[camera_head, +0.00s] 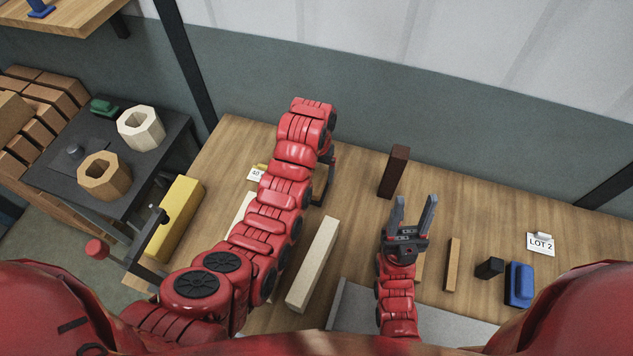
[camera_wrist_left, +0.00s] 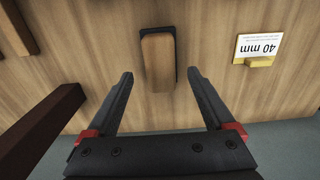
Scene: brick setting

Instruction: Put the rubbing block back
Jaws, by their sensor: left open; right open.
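The rubbing block, apparently the wooden block with a dark base (camera_wrist_left: 158,62), lies on the wooden bench top in the left wrist view. My right gripper (camera_head: 414,203) is open and empty above the bench.
A dark brown upright block (camera_head: 393,172) stands right of my left gripper. A 40 mm card (camera_wrist_left: 258,48) is near the wooden block.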

